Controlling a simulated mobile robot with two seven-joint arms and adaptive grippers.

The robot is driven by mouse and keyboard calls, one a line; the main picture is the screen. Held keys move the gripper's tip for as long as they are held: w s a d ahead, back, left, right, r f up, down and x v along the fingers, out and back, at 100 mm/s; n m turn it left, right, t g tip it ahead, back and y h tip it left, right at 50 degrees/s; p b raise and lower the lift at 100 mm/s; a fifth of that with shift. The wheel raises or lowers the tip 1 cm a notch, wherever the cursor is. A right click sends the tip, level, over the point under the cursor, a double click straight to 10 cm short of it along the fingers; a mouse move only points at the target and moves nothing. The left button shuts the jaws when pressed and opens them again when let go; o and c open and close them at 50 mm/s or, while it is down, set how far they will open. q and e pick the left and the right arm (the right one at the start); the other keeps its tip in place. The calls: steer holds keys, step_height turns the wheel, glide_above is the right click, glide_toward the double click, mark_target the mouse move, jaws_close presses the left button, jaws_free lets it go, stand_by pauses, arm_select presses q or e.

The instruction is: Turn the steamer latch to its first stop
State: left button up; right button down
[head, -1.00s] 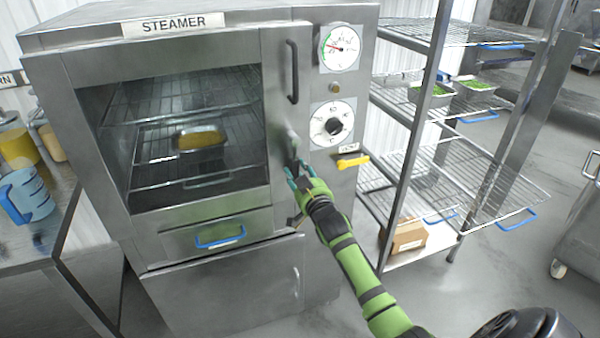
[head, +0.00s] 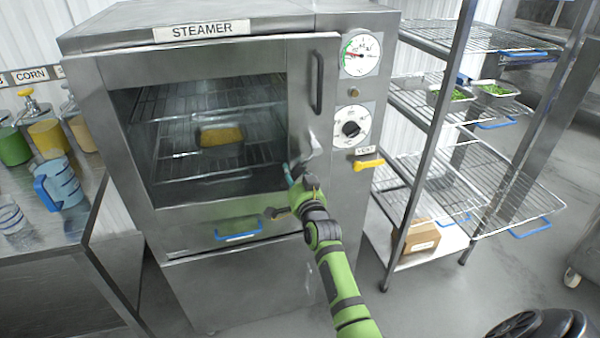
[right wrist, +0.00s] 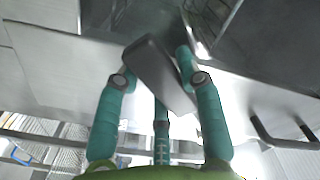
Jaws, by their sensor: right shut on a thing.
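The steamer (head: 225,262) stands ahead, its glass-fronted door looking shut. The latch (head: 314,145) sits at the door's right edge, below the vertical door handle (head: 317,82). Its light upper part shows in the head view; my gripper hides most of the lower part. My right gripper (head: 289,179) is shut on the latch, lower left of its pivot. In the right wrist view the dark grey latch lever (right wrist: 160,76) lies tilted between the teal fingers. A pan of yellow food (head: 221,136) sits on a rack inside. My left gripper is out of view.
Right of the latch are a gauge (head: 360,55), a dial (head: 351,127) and a yellow vent lever (head: 369,164). A wire shelf rack (head: 430,140) stands at right. A side table (head: 50,245) with jugs and dispensers is at left.

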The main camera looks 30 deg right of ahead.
mark_target(296, 175)
steer(key=shift+w+d+r+m, duration=0.15)
steer(key=shift+r+m, duration=0.25)
steer(key=shift+r, duration=0.65)
steer(key=c, duration=0.8)
jaws_free()
steer(key=shift+w+f, duration=0.1)
steer(key=shift+w, duration=0.05)
steer(key=shift+w+f, duration=0.1)
steer(key=shift+f, duration=0.1)
steer(key=shift+f, duration=0.3)
steer(key=shift+s+a+f, duration=0.25)
steer(key=shift+s+a, duration=0.05)
steer(key=shift+s, duration=0.25)
steer(key=v, duration=0.6)
steer(key=shift+s+r, duration=0.35)
steer(key=shift+s, duration=0.05)
